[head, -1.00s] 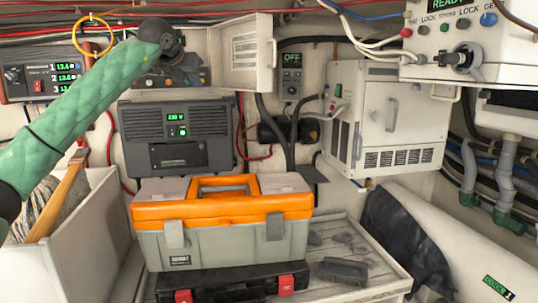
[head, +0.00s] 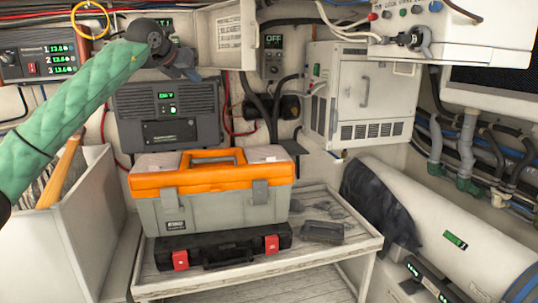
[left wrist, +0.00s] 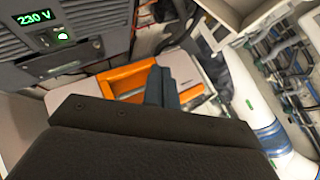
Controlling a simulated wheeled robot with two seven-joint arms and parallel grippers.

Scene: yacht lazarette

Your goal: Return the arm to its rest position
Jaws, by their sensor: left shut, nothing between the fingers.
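My left arm, in a green padded sleeve (head: 75,120), reaches in from the left in the head view. Its dark gripper (head: 188,70) is raised above the grey power unit (head: 170,105), in front of the wall. In the left wrist view the gripper's fingers (left wrist: 162,88) are shut together with nothing between them. They appear against the orange-lidded toolbox (left wrist: 125,80), apart from it. My right gripper is not in view.
The orange and grey toolbox (head: 210,210) and a black case (head: 222,249) sit on a pale wooden crate top (head: 325,260). A white bin (head: 85,225) stands left. An open panel door (head: 236,35) is near my gripper. A white cylinder (head: 450,230) lies right.

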